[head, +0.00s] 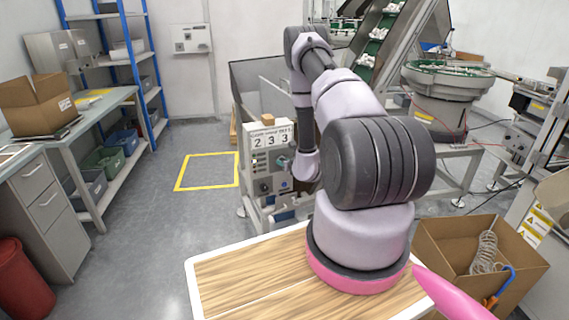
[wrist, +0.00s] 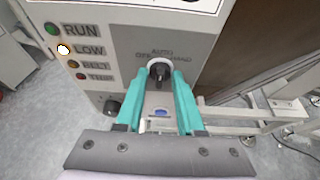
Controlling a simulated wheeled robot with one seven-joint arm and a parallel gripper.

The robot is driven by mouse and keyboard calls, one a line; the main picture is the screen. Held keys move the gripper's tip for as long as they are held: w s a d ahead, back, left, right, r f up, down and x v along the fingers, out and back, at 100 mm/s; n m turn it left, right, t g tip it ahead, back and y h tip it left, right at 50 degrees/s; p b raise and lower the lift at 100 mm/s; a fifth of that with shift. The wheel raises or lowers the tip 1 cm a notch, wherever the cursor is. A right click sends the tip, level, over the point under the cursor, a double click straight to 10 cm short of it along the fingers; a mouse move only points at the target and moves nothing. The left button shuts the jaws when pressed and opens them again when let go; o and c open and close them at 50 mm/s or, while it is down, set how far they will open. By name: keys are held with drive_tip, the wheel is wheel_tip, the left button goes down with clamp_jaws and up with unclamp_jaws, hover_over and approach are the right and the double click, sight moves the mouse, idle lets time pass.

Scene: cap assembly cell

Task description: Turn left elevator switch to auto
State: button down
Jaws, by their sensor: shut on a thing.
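The elevator switch (wrist: 159,72) is a black knob in a pale ring on the grey control panel (wrist: 133,40). Lettering above it reads AUTO, with partly covered words for the other positions below. My gripper (wrist: 160,82) has its two teal fingers shut on the knob, one on each side. Which way the knob points is hard to tell. In the head view the control panel (head: 270,136) shows the digits 2 3 3, and my arm covers its right side. A teal bit of my gripper shows at the panel's face; the switch is not clear there.
A second black knob (wrist: 112,107) sits lower left on the panel. The LOW lamp (wrist: 63,49) glows. A metal frame (wrist: 255,112) stands right of the panel. A cardboard box (head: 480,255) with a coil is at front right. Floor is clear around the yellow square (head: 208,154).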

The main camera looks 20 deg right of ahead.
drive_tip(key=c, duration=0.5)
unclamp_jaws()
drive_tip(key=shift+s, duration=0.1)
drive_tip(key=v, duration=1)
drive_tip(key=shift+s+r, duration=0.25)
